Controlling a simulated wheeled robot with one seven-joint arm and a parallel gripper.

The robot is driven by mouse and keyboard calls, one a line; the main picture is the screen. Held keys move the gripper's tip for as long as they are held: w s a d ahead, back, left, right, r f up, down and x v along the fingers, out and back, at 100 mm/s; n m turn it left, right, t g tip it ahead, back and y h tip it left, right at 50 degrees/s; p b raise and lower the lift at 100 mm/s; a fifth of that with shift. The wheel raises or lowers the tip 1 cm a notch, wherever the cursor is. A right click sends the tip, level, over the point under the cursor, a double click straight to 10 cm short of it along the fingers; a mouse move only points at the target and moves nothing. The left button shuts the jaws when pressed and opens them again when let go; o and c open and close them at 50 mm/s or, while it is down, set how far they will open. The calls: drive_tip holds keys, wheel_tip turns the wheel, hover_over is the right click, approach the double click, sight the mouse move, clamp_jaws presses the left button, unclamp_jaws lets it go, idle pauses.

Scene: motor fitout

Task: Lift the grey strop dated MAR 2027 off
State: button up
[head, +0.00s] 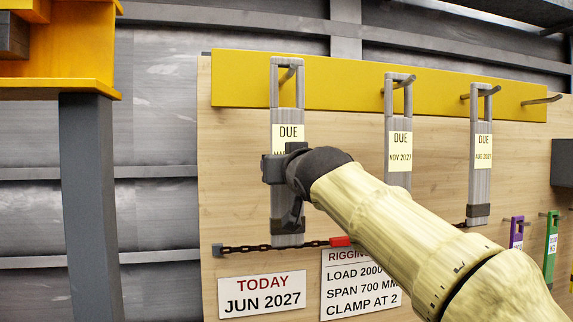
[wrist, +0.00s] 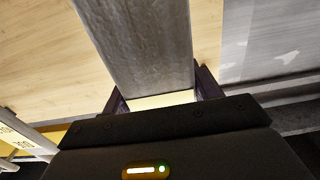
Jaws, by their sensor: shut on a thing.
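The grey strop (head: 287,217) hangs at the left of the board from a peg through its top loop. Its pale yellow tag (head: 288,132) reads DUE, with a second line starting MA; my gripper hides the rest. My gripper (head: 277,167) is shut on this strop just below the tag. In the wrist view the strop (wrist: 140,45) runs between the two fingers of my gripper (wrist: 160,98), with a strip of the yellow tag at the jaws. The loop is still around its peg.
Grey strops tagged NOV 2027 (head: 398,175) and AUG 2027 (head: 480,185) hang to the right; an empty peg (head: 541,100) follows. A chain (head: 245,249) with a red piece (head: 341,241) crosses near the strop's lower end. A sign (head: 262,293) reads TODAY JUN 2027. A yellow shelf (head: 60,85) stands left.

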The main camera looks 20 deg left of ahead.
drive_tip(key=shift+w+a, duration=0.1)
drive_tip(key=shift+s+r, duration=0.2)
drive_tip(key=shift+s+d+r, duration=0.3)
drive_tip(key=shift+s+d, duration=0.1)
idle(0.5)
drive_tip(key=shift+b+v, duration=0.85)
drive_tip(key=shift+v, duration=1.35)
drive_tip(key=shift+s, duration=0.15)
drive_tip(key=b+v, duration=0.2)
drive_tip(key=v, duration=0.5)
drive_tip(key=shift+s+d+b, duration=0.2)
drive_tip(key=shift+s+b, duration=0.15)
drive_tip(key=shift+b, duration=0.05)
drive_tip(key=shift+r, duration=0.15)
idle(0.4)
